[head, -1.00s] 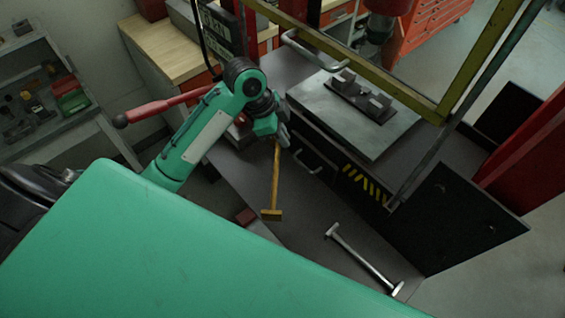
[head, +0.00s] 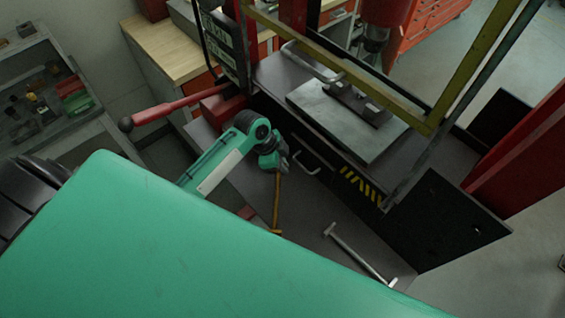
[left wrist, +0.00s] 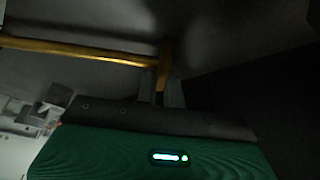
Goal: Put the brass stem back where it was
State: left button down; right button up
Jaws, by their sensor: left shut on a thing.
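The brass stem (head: 277,203) is a thin yellow rod with a crosspiece at its end. It hangs down from my left gripper (head: 281,164) over the dark grey bench surface. In the left wrist view the rod (left wrist: 85,51) runs off to the left, and its near crosspiece (left wrist: 165,68) sits between the fingers of my left gripper (left wrist: 160,90), which is shut on it. I cannot tell whether the lower end touches the surface. My right gripper is not in view.
A silver T-ended rod (head: 357,252) lies to the right of the stem. Behind stands a press with a grey plate (head: 350,125), a yellow frame (head: 350,70) and a red lever (head: 165,108). A drawer handle (head: 306,163) is close to the gripper. My green body hides the foreground.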

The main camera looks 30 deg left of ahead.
pick_arm(q)
jog(key=shift+f, duration=0.1)
jog(key=c, duration=1.5)
grip_release()
jog(key=shift+b+v, duration=2.35)
jog(key=shift+v, duration=3.75)
